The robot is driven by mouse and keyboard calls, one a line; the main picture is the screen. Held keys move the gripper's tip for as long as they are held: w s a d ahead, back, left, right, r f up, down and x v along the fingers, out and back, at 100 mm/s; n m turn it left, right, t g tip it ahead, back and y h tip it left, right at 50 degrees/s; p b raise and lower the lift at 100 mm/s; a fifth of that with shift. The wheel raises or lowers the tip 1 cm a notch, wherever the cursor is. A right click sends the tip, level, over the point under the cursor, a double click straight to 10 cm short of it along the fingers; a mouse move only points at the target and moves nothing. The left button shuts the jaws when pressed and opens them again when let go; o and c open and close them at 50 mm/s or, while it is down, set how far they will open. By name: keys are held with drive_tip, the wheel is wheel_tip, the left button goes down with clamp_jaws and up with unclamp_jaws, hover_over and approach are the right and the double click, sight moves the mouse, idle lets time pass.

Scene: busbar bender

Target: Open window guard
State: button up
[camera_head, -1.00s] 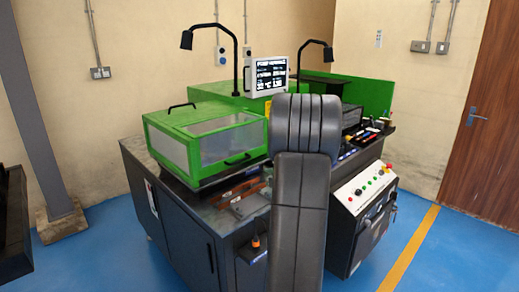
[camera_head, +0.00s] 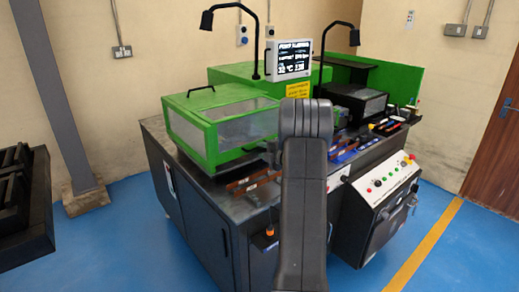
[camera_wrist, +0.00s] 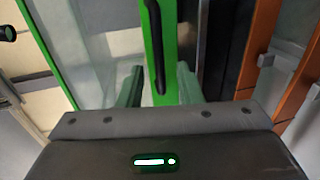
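The window guard (camera_head: 205,142) is a green box frame with clear panes on the left of the machine, and it looks shut. In the camera_wrist view the black handle (camera_wrist: 155,45) runs along the green frame edge (camera_wrist: 170,40). My gripper (camera_wrist: 160,75) has its two fingers apart, one on each side of the handle's line, with the handle's end between them. I cannot tell whether they touch it. In the camera_head view my gripper (camera_head: 271,153) is mostly hidden by my arm, close to the guard's front.
Copper-coloured bars (camera_head: 252,182) lie on the worktop in front of the guard. A control panel (camera_head: 388,184) is at the right front, and a display (camera_head: 289,60) stands behind. A black stand (camera_head: 22,205) is at far left. Blue floor is clear left of the machine.

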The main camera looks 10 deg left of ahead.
drive_tip(key=shift+x, duration=1.15)
clamp_jaws()
drive_tip(key=shift+r, duration=0.15)
